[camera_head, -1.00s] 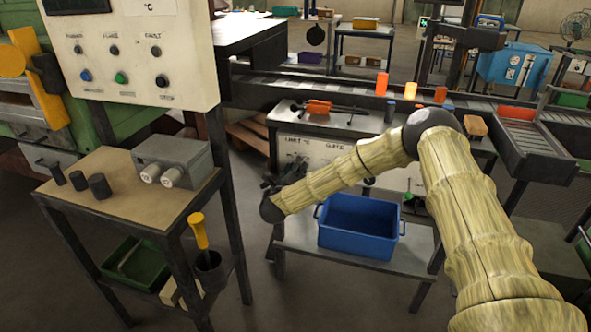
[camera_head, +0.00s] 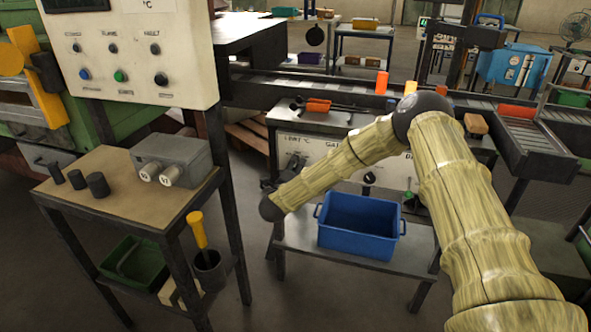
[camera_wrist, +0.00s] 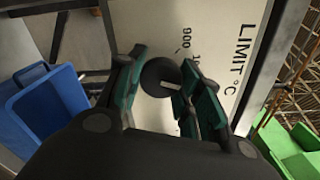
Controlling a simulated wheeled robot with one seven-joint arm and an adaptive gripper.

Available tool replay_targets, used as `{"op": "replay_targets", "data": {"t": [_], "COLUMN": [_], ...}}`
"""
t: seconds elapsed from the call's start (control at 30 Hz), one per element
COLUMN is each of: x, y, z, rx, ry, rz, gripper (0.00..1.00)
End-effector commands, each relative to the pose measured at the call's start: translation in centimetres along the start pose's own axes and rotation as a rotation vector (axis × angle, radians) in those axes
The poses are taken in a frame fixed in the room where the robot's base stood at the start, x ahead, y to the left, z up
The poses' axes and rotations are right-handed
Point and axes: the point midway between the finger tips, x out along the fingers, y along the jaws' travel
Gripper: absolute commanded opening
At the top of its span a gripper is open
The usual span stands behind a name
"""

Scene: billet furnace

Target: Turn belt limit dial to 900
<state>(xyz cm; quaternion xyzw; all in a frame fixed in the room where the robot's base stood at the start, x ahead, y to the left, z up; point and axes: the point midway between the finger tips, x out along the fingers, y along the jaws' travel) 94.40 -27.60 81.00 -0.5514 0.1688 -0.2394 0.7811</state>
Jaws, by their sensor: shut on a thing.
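In the wrist view, the dial (camera_wrist: 158,76) is a dark round knob on a pale panel (camera_wrist: 220,20) lettered "LIMIT °C". The number 900 and part of a second number show beside it. My gripper (camera_wrist: 163,62) has its dark green-edged fingers on either side of the knob, shut on it. A small light mark shows at the knob's lower edge; I cannot tell which number it points to. In the head view, my gripper (camera_head: 269,187) is at the left end of the panel (camera_head: 318,150), and the dial is hidden there.
A blue bin (camera_head: 358,226) stands on a low bench in front of the panel, close to my forearm. A side table (camera_head: 120,185) with a grey box stands at the left. A conveyor (camera_head: 300,85) with orange billets runs behind.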

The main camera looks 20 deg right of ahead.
Motion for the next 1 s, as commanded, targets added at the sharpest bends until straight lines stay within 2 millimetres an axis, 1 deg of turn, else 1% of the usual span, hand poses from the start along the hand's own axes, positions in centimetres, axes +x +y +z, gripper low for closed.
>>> {"op": "replay_targets", "data": {"t": [0.7,1.0], "x": [-0.09,-0.10], "y": [-0.19,-0.18], "z": [0.27,0.26], "rx": [-0.682,-0.932], "ry": [-0.004,-0.004], "rz": [0.000,0.001], "gripper": [0.12,0.12]}}
